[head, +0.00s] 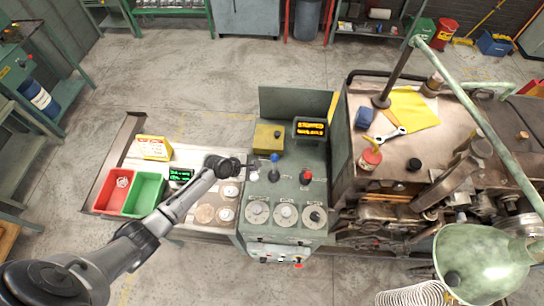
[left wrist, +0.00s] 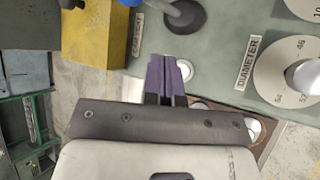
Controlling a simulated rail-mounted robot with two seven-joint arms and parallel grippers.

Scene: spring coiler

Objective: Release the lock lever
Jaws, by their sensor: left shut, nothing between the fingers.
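A lever with a blue knob (head: 274,160) stands up from the green control console (head: 288,241); its dark boot (left wrist: 186,14) shows in the left wrist view beside a small label. A red knob (head: 306,176) sits to its right on the console. I cannot read which of them is the lock lever. My left gripper (head: 254,165) is shut and empty, just left of the blue-knobbed lever and apart from it. In the left wrist view its fingers (left wrist: 168,68) are together above the panel, near a small round white part. My right gripper is not in view.
A yellow box (head: 268,138) and a lit display (head: 310,128) stand behind the levers. Several dials (head: 286,216) lie in front; one is labelled DIAMETER (left wrist: 300,75). A red bin (head: 116,192) and a green bin (head: 148,193) are left. Machinery fills the right.

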